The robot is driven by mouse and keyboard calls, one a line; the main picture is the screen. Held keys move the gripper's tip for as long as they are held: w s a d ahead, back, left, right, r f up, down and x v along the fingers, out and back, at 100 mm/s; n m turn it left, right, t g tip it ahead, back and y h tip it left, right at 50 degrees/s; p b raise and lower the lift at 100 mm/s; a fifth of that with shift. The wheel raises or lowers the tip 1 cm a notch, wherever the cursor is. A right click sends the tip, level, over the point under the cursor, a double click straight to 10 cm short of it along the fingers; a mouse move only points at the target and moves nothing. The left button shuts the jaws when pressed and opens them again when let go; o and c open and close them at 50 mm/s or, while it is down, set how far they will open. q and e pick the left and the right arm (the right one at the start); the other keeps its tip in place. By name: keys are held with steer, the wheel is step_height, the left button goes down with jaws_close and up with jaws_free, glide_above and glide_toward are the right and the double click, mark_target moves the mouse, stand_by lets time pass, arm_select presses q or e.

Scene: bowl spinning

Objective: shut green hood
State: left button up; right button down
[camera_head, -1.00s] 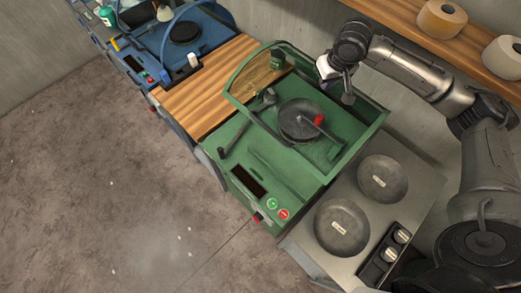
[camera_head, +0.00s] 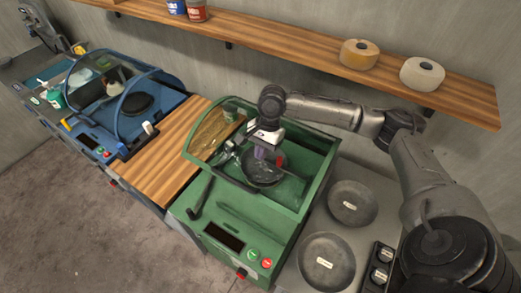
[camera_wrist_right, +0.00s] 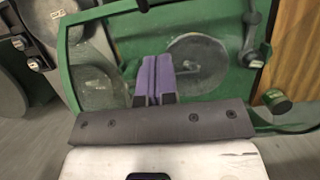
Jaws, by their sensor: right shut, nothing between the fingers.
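The green machine (camera_head: 214,218) stands in the middle of the head view. Its hood (camera_head: 237,184) has a green frame and clear panes. The hood's frame stands above the machine's bed; how far it is open is hard to tell. A dark round plate (camera_head: 262,174) sits inside and also shows in the right wrist view (camera_wrist_right: 194,62). My right gripper (camera_head: 262,152) is over the machine, near the plate, pointing down. Its purple fingers (camera_wrist_right: 154,78) are together and empty; contact with the hood cannot be told. My left gripper is not in view.
A wooden worktop (camera_head: 165,150) and a blue machine (camera_head: 85,137) with a raised hood frame lie left. A steel unit with two round dishes (camera_head: 327,262) stands right. A wooden shelf (camera_head: 300,50) with rolls and cans runs above, along the wall.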

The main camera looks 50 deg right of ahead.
glide_above(252, 180)
steer(key=s+d, duration=0.1)
steer(key=d, duration=0.1)
step_height(252, 180, down, 6)
steer(key=shift+s+a+f, duration=0.1)
steer(key=shift+s+a, duration=0.05)
steer(key=shift+s+a+f, duration=0.1)
steer(key=shift+a+f, duration=0.1)
steer(key=shift+a, duration=0.3)
steer(key=shift+a+f, duration=0.2)
steer(key=shift+a, duration=0.3)
steer(key=shift+a+f+p, duration=0.3)
steer(key=shift+a+f, duration=0.05)
steer(key=shift+a, duration=0.4)
